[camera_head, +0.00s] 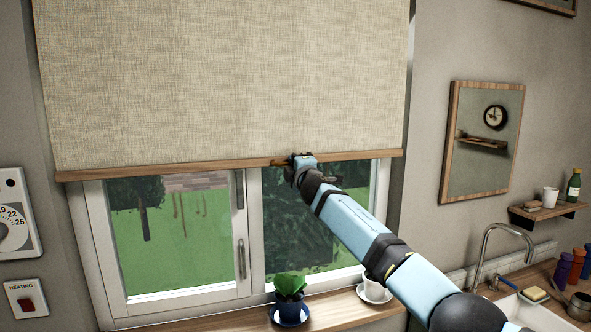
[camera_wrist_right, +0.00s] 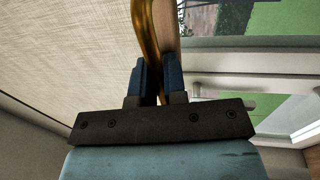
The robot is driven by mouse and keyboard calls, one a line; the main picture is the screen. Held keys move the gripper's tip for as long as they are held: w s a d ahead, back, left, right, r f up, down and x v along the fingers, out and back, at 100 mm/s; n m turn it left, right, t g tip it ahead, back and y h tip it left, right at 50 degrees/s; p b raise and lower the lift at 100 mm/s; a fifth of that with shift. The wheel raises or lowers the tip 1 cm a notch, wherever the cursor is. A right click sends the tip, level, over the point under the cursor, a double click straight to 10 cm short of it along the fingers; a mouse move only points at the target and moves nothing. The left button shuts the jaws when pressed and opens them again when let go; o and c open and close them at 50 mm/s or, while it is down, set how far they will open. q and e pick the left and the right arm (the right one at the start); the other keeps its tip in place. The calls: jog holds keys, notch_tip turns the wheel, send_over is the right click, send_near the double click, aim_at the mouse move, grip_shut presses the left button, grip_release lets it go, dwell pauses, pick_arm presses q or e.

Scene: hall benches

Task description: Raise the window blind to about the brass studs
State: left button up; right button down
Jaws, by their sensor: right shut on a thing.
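The woven beige window blind (camera_head: 220,80) hangs over the upper part of the window, with a wooden bottom bar (camera_head: 190,166) at its lower edge. My right gripper (camera_head: 292,163) is at this bar, a little right of its middle. In the right wrist view its dark blue fingers (camera_wrist_right: 158,80) are shut on a curved brass pull (camera_wrist_right: 148,35) by the bar. The head view shows only a small bit of the pull beside the gripper. I cannot make out any brass studs. My left gripper is not in view.
The window sill (camera_head: 335,309) holds a potted plant (camera_head: 289,285) on a blue saucer and a white cup (camera_head: 375,290) under my right arm. A framed mirror (camera_head: 483,140), a small shelf (camera_head: 545,213) and a sink tap (camera_head: 490,245) are to the right. A dial (camera_head: 14,215) is at left.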

jog(key=shift+r, duration=0.15)
jog(key=c, duration=1.2)
grip_release()
jog(key=shift+b+v, duration=1.05)
jog(key=shift+v, duration=5.85)
